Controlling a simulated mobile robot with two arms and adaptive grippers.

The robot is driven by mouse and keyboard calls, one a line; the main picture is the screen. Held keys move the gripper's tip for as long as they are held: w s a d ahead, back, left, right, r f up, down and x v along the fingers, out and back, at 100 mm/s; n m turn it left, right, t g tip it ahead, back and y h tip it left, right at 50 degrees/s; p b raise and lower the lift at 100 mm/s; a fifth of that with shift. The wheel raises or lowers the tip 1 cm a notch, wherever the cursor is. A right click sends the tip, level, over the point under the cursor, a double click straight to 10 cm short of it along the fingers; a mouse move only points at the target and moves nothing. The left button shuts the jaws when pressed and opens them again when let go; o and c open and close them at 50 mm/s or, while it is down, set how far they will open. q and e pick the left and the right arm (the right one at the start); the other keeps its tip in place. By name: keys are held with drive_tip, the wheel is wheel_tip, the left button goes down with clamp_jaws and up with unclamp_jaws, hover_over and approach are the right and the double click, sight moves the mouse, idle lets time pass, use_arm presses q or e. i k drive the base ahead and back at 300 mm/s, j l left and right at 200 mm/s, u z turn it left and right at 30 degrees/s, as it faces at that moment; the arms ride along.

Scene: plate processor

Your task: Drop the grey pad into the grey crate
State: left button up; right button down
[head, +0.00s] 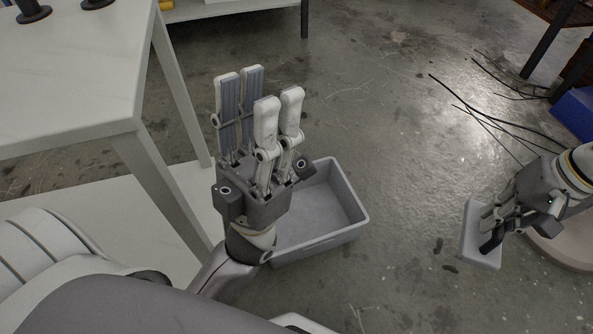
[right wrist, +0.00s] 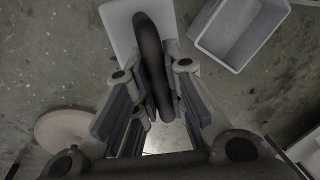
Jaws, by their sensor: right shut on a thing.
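The grey pad (head: 480,255) is a light grey flat slab at the right of the head view. My right gripper (head: 490,226) is shut on it by a dark bar-like grip, which shows between the fingers in the right wrist view (right wrist: 152,65). The pad is tilted and clear of the crate, with the fingers hiding part of it. The grey crate (head: 345,183) is an open box on the floor in the middle; no contents show in its visible part. It also shows in the right wrist view (right wrist: 274,12). My left gripper (head: 259,85) is open and empty, covering the crate's left part.
A white table (head: 70,75) stands at the left, with its leg near the crate. A round beige disc (head: 562,254) is below my right arm. Dark cables (head: 480,105) and a blue box (head: 577,112) are at the right. The floor between crate and pad is clear.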

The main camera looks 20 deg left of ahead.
sight(309, 221)
drive_tip(key=k+j+u, duration=0.35)
drive_tip(key=k+j, duration=0.25)
drive_tip(key=i+l, duration=0.25)
drive_tip(key=i+l+u, duration=0.1)
drive_tip(key=i+l, duration=0.15)
drive_tip(key=l, duration=0.2)
drive_tip(key=i+l, duration=0.45)
drive_tip(key=l, duration=0.3)
drive_tip(key=i+l+u, duration=0.1)
drive_tip(key=u, duration=1.3)
